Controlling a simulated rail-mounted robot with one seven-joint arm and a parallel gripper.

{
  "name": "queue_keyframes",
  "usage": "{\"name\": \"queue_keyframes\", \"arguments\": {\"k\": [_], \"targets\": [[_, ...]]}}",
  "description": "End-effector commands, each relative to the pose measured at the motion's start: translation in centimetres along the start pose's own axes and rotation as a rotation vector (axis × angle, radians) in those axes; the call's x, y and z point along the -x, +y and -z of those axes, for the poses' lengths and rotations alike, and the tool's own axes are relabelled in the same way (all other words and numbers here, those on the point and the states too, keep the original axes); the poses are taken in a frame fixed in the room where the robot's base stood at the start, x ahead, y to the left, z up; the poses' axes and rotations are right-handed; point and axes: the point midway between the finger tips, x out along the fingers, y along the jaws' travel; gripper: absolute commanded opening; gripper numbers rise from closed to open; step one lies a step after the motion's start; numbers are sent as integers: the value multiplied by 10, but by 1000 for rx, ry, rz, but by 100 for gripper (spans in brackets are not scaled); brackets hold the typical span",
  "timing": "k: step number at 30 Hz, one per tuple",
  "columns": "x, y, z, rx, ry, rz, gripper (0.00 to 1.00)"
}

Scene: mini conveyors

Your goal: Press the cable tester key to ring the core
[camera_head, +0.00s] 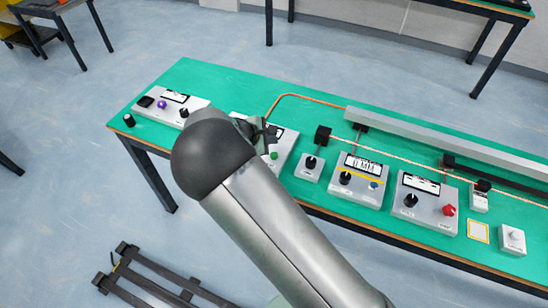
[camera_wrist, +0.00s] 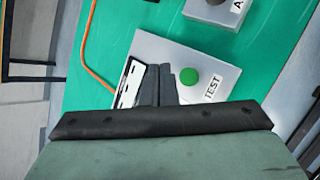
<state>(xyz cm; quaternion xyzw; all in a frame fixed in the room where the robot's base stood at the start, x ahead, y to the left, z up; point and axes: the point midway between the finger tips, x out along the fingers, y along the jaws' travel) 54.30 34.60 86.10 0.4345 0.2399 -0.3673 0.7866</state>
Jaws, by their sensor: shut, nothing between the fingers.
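A pale box marked TEST (camera_wrist: 205,55) stands on the green bench, with a round green key (camera_wrist: 188,78) near its label and a white display (camera_wrist: 131,85) beside it. In the head view the box (camera_head: 285,152) is partly hidden behind my arm, and its green key (camera_head: 274,155) shows just right of my wrist. My gripper (camera_wrist: 159,70) is shut and empty. Its dark fingertips appear over the box between the display and the green key, covering part of the display in the wrist view. I cannot tell how high they are above the box.
An orange cable (camera_head: 310,96) runs along the green bench (camera_head: 225,85) behind the boxes. To the left is a box with a purple button (camera_head: 162,104). A grey rail (camera_head: 430,133) lies behind.

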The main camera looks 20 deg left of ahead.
Motion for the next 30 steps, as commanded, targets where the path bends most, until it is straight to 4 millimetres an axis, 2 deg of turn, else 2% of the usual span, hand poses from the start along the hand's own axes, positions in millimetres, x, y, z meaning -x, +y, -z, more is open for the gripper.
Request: {"name": "queue_keyframes", "arguments": {"k": [3, 9, 30], "targets": [[-16, -12, 12, 1, -1, 0, 0], [-28, -20, 20, 1, 0, 0, 0], [-28, -21, 21, 0, 0, 0, 0]]}}
